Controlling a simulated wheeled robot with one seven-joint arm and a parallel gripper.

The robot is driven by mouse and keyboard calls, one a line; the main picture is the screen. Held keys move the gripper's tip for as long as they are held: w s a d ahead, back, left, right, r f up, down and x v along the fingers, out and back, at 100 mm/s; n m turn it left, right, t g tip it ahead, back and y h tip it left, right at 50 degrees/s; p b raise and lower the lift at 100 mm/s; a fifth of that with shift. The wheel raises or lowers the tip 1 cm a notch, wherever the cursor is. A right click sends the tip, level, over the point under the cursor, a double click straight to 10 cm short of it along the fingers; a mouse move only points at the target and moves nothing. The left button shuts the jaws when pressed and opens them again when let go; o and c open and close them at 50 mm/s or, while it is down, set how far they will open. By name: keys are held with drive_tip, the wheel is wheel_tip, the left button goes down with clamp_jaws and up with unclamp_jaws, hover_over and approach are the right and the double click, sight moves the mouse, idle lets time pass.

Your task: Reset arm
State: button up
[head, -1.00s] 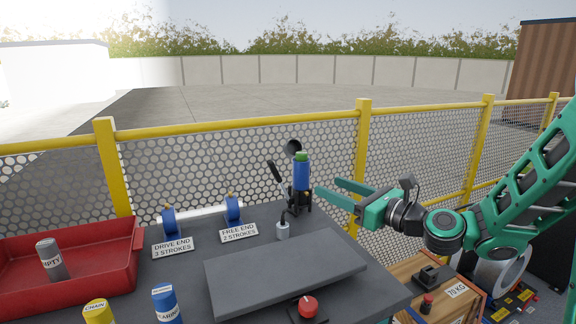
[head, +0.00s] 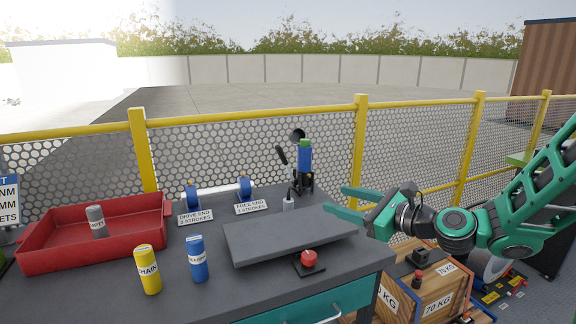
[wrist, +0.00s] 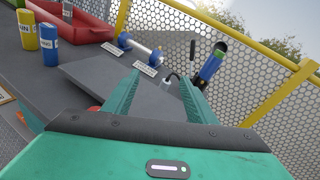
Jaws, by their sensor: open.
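My gripper (head: 345,204) is open and empty. It is held at the right side of the grey workbench, pointing left over the bench's right end. In the wrist view my gripper (wrist: 158,92) shows its two teal fingers spread apart, with the bench beyond them. A grease gun with a blue and green cartridge (head: 304,158) stands upright in a black holder at the back of the bench, left of and beyond the fingers. It also shows in the wrist view (wrist: 212,64), apart from the fingers.
A grey raised plate (head: 290,238) and red button (head: 309,258) are on the bench. A red tray (head: 50,257) holds a grey can (head: 96,221). Yellow (head: 148,270) and blue (head: 197,259) cans stand in front. Wooden crates (head: 436,302) are at right; a yellow-railed fence (head: 250,118) runs behind.

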drive_tip(key=s+d+f+n+g+h, duration=0.6)
drive_tip(key=s+d+f+n+h, duration=0.2)
drive_tip(key=s+d+f+n, duration=0.45)
drive_tip(key=s+d+r+n+g+h, duration=0.1)
drive_tip(key=s+d+n+g, duration=0.1)
drive_tip(key=s+d, duration=0.5)
drive_tip(key=s+d+r+n+g+h, duration=0.1)
drive_tip(key=s+d, duration=0.6)
drive_tip(key=s, duration=0.9)
drive_tip(key=n+g+h, duration=0.1)
drive_tip(key=n+g, duration=0.1)
drive_tip(key=g, duration=0.1)
drive_tip(key=shift+d+r, duration=0.35)
drive_tip(key=shift+r, duration=0.05)
drive_tip(key=shift+n, duration=0.25)
drive_tip(key=shift+w+f, duration=0.25)
drive_tip(key=shift+w, duration=0.4)
